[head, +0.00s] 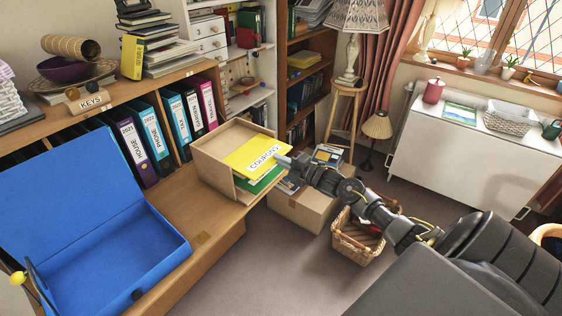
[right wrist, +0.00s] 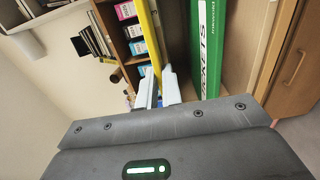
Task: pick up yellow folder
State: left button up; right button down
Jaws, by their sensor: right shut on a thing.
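The yellow folder (head: 254,152), labelled COUPONS, lies tilted at the open wooden letter tray (head: 212,160) on the desk. My right gripper (head: 284,162) reaches in from the right and is shut on the folder's right edge. In the right wrist view the folder shows as a thin yellow strip (right wrist: 150,35) between the fingertips (right wrist: 158,88). A green folder (head: 262,178) lies below the yellow one, and its lettered edge (right wrist: 208,50) stands apart from the fingers in the right wrist view. My left gripper is not in view.
An open blue box (head: 120,262) stands on the desk at left. Several binders (head: 150,130) stand behind it. A cardboard box (head: 300,208) and a wicker basket (head: 357,240) are on the floor below my right arm. Open floor lies at the front.

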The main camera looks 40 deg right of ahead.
jog(key=shift+r, duration=0.2)
dwell(0.5)
jog(key=p+v, duration=0.3)
jog(key=v, duration=0.3)
jog(key=shift+r, duration=0.2)
dwell(0.6)
jog(key=shift+s+f, duration=0.1)
